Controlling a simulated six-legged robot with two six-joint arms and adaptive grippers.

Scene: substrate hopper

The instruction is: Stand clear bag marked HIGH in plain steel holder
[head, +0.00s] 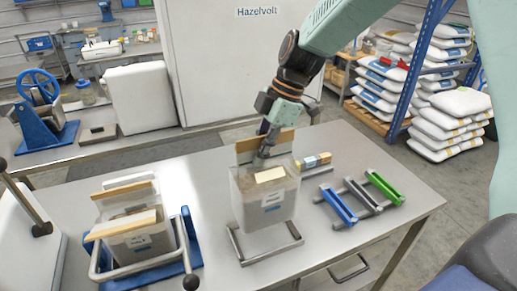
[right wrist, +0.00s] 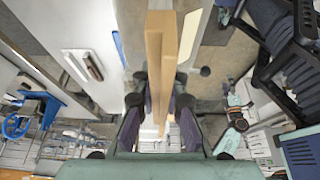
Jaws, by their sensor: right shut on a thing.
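A clear bag (head: 262,215) with grey contents hangs upright from my right gripper (head: 268,148). A wooden bar (head: 250,144) runs along its top, and its label is too small to read. The right gripper is shut on this bar; in the right wrist view, the bar (right wrist: 158,65) lies between the fingers. The plain steel holder (head: 265,258), an open frame, is on the table directly below the bag. The bag's bottom overlaps the holder's upper part, and I cannot tell whether it touches. My left gripper is not in view.
A second clear bag (head: 135,236) with a wooden bar sits in a blue-based holder (head: 187,258) at the left. Blue, grey and green clips (head: 384,187) lie on a rack at the right.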

